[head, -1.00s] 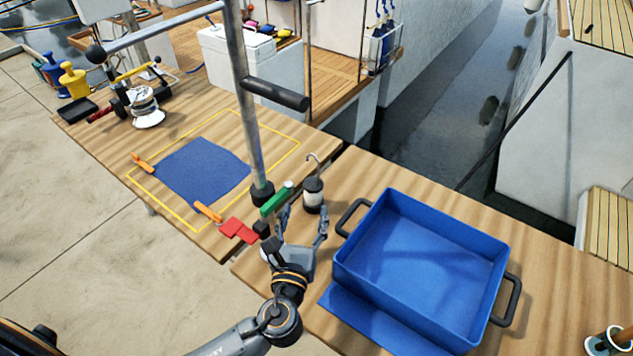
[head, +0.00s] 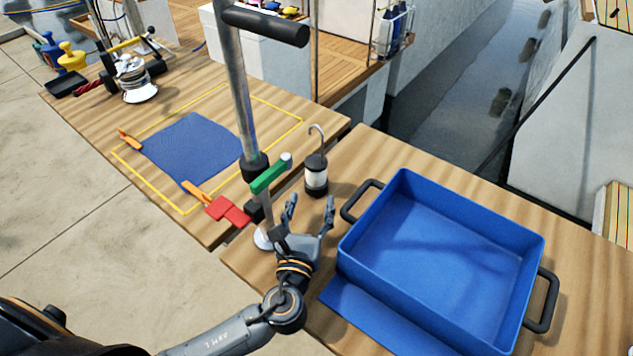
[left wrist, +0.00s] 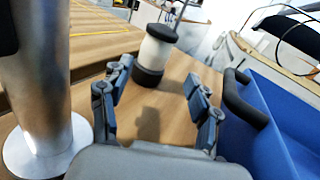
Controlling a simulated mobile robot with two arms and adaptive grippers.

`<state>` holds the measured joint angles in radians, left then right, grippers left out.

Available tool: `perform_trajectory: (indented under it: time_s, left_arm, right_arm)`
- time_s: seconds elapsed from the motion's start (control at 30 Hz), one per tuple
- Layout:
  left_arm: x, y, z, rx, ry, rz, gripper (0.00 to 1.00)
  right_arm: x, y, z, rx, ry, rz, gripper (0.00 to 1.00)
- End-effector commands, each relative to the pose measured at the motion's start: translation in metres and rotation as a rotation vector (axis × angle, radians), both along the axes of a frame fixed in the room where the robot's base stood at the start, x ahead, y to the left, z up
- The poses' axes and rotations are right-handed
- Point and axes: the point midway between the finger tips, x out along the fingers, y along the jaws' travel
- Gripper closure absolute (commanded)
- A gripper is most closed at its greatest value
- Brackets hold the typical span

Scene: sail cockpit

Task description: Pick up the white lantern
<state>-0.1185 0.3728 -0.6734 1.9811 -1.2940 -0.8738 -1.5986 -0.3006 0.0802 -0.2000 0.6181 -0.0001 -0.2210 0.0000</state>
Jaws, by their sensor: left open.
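The white lantern (head: 316,174) has a black cap, a black base and a hook on top. It stands upright on the wooden table, left of the blue tray. In the left wrist view the lantern (left wrist: 154,54) stands beyond the fingertips, a little left of centre between them. Its hook is cut off by the top of that view. My left gripper (head: 309,207) is open and empty, just in front of the lantern and apart from it. Its two fingers also show in the left wrist view (left wrist: 158,78). My right gripper is not in view.
A blue tray (head: 349,246) with black handles stands right of the lantern, one handle (left wrist: 243,100) close to my right-hand finger. A metal post (head: 238,95) and a green-handled lever (head: 268,175) stand to the left. A blue cloth (head: 190,150) lies inside a yellow outline.

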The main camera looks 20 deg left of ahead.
Motion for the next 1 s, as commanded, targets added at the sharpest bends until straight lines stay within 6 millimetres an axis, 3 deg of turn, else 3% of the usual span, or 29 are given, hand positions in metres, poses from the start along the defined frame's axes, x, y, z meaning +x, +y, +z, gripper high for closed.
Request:
perform_trajectory:
  time_s: [0.17, 0.43, 0.73, 1.0]
  left_arm:
    - [0.019, 0.002, 0.000, 0.000, -0.004, 0.001, 0.38]
    - [0.070, 0.009, -0.001, 0.001, -0.002, 0.001, 0.38]
    - [0.094, 0.014, -0.002, 0.000, -0.001, 0.001, 0.38]
    - [0.131, 0.023, -0.004, 0.000, -0.001, 0.001, 0.38]
  right_arm:
    - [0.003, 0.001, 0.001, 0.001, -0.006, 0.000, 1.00]
    - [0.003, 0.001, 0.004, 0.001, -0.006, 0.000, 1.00]
    - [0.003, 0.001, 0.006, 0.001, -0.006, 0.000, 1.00]
    - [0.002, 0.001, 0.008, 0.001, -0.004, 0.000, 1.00]
